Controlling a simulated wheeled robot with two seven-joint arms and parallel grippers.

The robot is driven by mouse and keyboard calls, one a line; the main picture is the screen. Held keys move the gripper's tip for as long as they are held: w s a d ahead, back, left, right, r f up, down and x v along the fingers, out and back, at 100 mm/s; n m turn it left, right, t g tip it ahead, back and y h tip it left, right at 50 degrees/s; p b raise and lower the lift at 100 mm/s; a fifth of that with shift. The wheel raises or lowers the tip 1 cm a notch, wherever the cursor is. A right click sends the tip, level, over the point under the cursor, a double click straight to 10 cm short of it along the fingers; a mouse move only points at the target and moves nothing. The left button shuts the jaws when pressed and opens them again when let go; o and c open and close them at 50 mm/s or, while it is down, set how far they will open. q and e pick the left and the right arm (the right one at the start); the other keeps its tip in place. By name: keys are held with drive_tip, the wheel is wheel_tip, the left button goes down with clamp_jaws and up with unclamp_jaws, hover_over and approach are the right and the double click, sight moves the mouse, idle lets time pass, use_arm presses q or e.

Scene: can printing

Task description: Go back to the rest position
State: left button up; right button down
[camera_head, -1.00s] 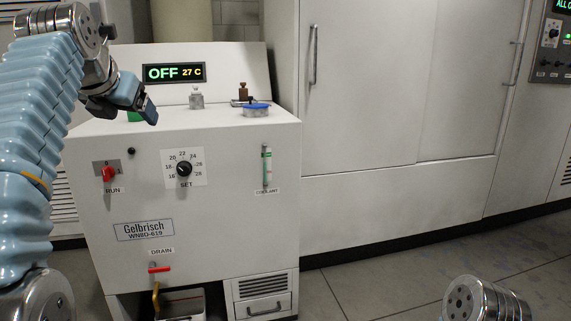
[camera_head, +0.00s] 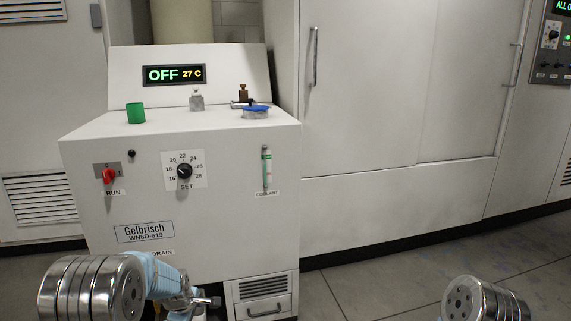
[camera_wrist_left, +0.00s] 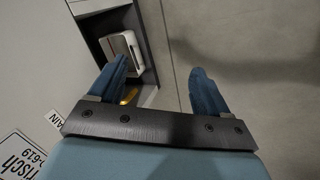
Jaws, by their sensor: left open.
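My left arm (camera_head: 160,285) is low at the bottom left of the head view, in front of the white Gelbrisch machine (camera_head: 225,225). In the left wrist view my left gripper (camera_wrist_left: 158,82) is open, with its two blue fingers wide apart and nothing between them. The fingers point down past the machine's lower front, near its drain recess and the floor. A metal joint of my right arm (camera_head: 485,300) shows at the bottom right of the head view. My right gripper is out of sight.
A white container (camera_wrist_left: 123,48) sits in the drain recess. Grey floor (camera_head: 400,285) lies clear at right.

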use_arm(q)
drive_tip(key=s+d+f+m+g+h, duration=0.1)
drive_tip(key=s+d+f+m+g, duration=0.2)
drive_tip(key=s+f, duration=0.65)
drive_tip(key=s+d+f+m+h, duration=0.1)
drive_tip(key=s+d+f+m, duration=0.1)
drive_tip(key=s, duration=0.5)
drive_tip(key=s+d+f+m+h, duration=0.1)
drive_tip(key=s+d+f+m, duration=0.2)
drive_tip(key=s+d+m, duration=0.2)
drive_tip(key=s+d+f+m+h, duration=0.1)
drive_tip(key=s+d+m, duration=0.3)
drive_tip(key=s, duration=0.5)
drive_tip(key=shift+d+f+g, duration=0.3)
drive_tip(key=shift+d+f, duration=0.05)
drive_tip(key=shift+f, duration=0.35)
